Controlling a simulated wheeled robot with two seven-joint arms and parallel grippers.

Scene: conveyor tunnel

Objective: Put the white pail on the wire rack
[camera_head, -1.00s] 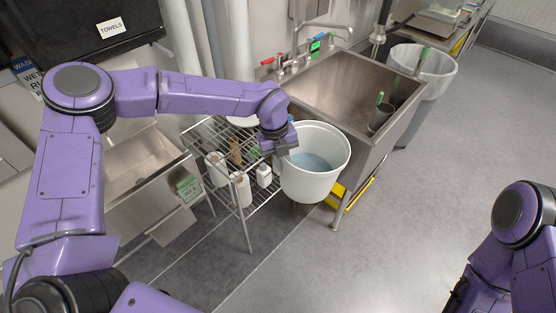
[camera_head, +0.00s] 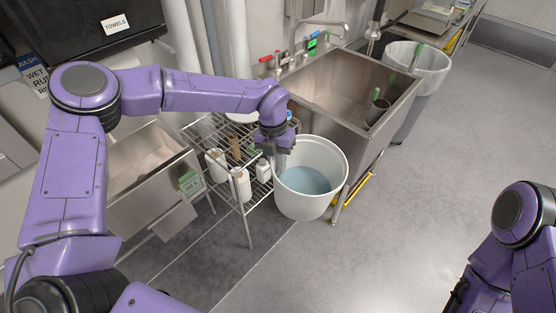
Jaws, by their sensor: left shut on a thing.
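The white pail (camera_head: 303,203) hangs in front of the sink, at the right side of the wire rack (camera_head: 215,124). A blue-tinted bottom or content shows inside it. My left gripper (camera_head: 280,160) is shut on the pail's left rim; its fingertips are partly hidden. The pail looks roughly upright, and I cannot tell whether it touches the floor. The rack has wire shelves with white bottles and a brown item on or below the top level. My right arm shows at the lower right edge, but its gripper is out of view.
A steel sink (camera_head: 330,88) stands behind the pail, its leg close to the pail's right side. A steel basin (camera_head: 140,165) is left of the rack. A lined bin (camera_head: 418,62) stands at the back right. The floor (camera_head: 400,230) at the right is clear.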

